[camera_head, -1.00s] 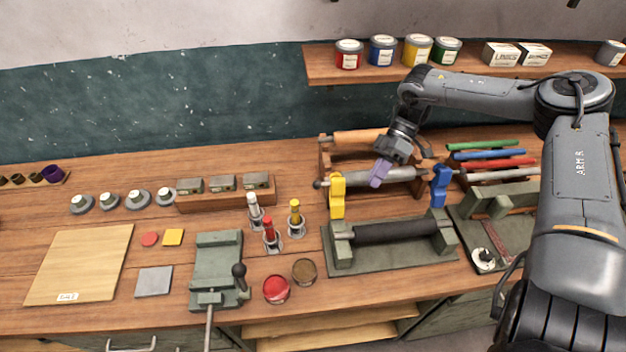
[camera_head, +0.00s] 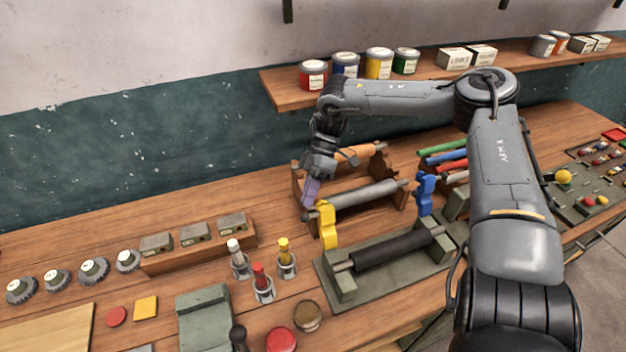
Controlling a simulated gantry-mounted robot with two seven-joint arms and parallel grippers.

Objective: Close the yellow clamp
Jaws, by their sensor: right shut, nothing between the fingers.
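The yellow clamp (camera_head: 328,228) stands upright at the left end of the grey roller (camera_head: 365,194), which lies on a wooden rack. Whether it is open or closed is too small to tell. A blue clamp (camera_head: 425,194) stands at the roller's right end. My right gripper (camera_head: 309,198) has purple fingers that are shut and empty. It points down just behind and to the left of the yellow clamp's top, close to it; I cannot tell if they touch. My left gripper is not in view.
A dark roller on a green stand (camera_head: 390,250) lies in front of the clamps. Several small bottles (camera_head: 262,283) stand to the left. A wooden rack with an orange roller (camera_head: 358,153) is behind. A shelf with paint cans (camera_head: 378,64) hangs above.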

